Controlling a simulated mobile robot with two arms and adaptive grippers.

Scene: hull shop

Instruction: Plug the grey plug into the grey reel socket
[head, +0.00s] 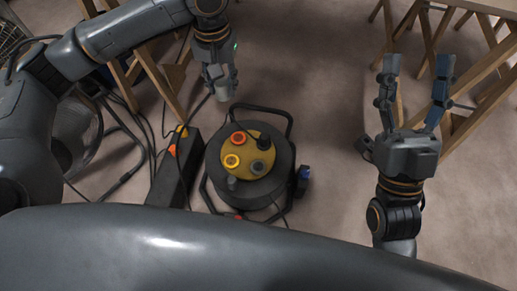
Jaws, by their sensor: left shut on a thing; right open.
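The cable reel (281,177) stands on the floor at the middle, with a yellow round face (246,151) turned up. The face carries an orange-ringed socket (239,138), a yellow-ringed socket (232,161) and a grey socket (258,167). A black part stands up at the face's right. My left gripper (220,84) is shut on the grey plug (226,95), above and a little left of the reel, apart from it. The fingers partly hide the plug. My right gripper (416,82) is open and empty, right of the reel, fingers pointing away.
A long black box (177,170) with orange and yellow parts on top lies left of the reel. Dark cables (127,150) lie on the floor further left. Wooden trestles (480,100) stand at the upper right and upper left. The floor between reel and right gripper is mostly clear.

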